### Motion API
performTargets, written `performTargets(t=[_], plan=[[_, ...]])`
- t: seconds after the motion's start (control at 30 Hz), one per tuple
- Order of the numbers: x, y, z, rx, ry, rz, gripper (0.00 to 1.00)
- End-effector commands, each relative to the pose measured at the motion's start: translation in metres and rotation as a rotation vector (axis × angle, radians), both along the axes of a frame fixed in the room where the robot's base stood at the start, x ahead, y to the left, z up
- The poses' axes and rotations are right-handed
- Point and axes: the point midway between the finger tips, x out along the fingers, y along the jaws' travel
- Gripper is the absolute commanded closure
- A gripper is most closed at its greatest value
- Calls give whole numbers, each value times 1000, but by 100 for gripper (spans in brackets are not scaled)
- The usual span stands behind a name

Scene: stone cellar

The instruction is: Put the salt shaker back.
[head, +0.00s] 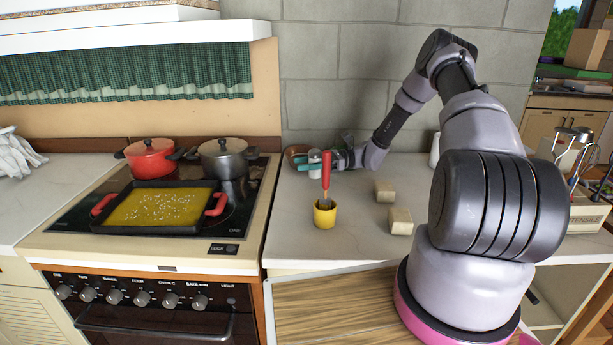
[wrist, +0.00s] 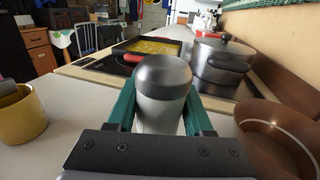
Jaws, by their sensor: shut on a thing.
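The salt shaker (wrist: 162,95) is whitish with a rounded dark grey metal top. It stands upright between the teal fingers of my gripper (wrist: 163,112) in the wrist view. In the head view the shaker (head: 315,160) shows small at the back left of the counter, with my gripper (head: 314,166) shut around it. The fingers touch it on both sides. Its base is hidden, so I cannot tell whether it rests on the counter (head: 290,235).
A brown bowl (wrist: 275,138) is close beside my gripper. A yellow cup (head: 325,214) holding a red-handled tool stands in front. Two beige blocks (head: 400,222) (head: 384,191) lie to the right. The stove at left carries a yellow-filled pan (head: 150,228), a red pot (head: 150,160) and a grey pot (head: 222,160).

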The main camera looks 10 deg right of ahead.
Motion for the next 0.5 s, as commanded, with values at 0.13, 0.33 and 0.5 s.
performTargets(t=[0.13,0.33,0.5], plan=[[-1,0,-15,1,3,0,100],[0,0,-38,0,0,-1,100],[0,0,-38,-1,0,0,100]])
